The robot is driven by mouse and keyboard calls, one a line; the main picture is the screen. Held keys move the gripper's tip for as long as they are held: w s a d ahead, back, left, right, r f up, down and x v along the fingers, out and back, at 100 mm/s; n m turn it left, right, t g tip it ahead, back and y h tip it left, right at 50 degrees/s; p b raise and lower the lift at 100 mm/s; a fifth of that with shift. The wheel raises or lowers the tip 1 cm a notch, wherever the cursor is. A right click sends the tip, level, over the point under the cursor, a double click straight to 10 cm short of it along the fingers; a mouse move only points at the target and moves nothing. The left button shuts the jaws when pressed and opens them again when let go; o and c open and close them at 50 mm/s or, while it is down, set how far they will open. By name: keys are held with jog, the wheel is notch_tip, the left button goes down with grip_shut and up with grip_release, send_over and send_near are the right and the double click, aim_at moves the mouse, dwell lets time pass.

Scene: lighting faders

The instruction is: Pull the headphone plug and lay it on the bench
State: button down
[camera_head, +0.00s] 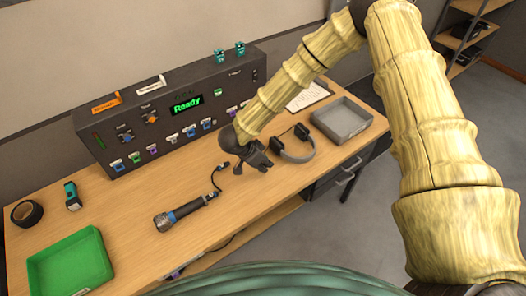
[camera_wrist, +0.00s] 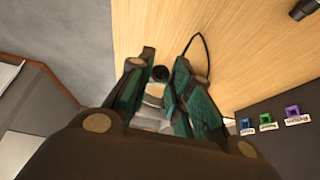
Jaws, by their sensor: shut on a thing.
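My gripper (camera_head: 256,158) is a dark shape low over the bench (camera_head: 120,215), in front of the fader console (camera_head: 165,115). In the wrist view its two teal fingers (camera_wrist: 157,80) are shut around a pale grey piece with a round black end (camera_wrist: 160,73), which looks like the headphone plug; the fingers hide much of it. A thin black cable (camera_wrist: 203,42) loops beside the fingers over bare wood. The headphones (camera_head: 296,153) lie on the bench just right of my gripper in the head view. Whether the held piece touches the bench I cannot tell.
A flashlight-like tool (camera_head: 178,214) with a short cable (camera_head: 215,183) lies in front of the console. A green tray (camera_head: 70,268) is at lower left, a grey tray (camera_head: 343,134) at right. A tape roll (camera_head: 27,213) and teal item (camera_head: 72,196) stand left.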

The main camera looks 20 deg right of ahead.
jog(key=shift+w+a+f, duration=0.15)
jog(key=shift+w+a, duration=0.1)
jog(key=shift+a, duration=0.05)
jog(key=shift+s+d+f+b, duration=0.2)
jog(key=shift+s+b, duration=0.05)
jog(key=shift+b, duration=0.15)
jog(key=shift+d+f, duration=0.15)
jog(key=shift+f, duration=0.15)
jog(key=shift+w+d+f+b, duration=0.1)
jog(key=shift+w+f+b, duration=0.05)
jog(key=shift+f+b, duration=1.3)
jog(key=shift+f, duration=0.15)
jog(key=shift+f+b, duration=1.55)
jog(key=shift+f, duration=0.6)
jog(key=c, duration=1.2)
grip_release()
jog(key=shift+c, duration=0.2)
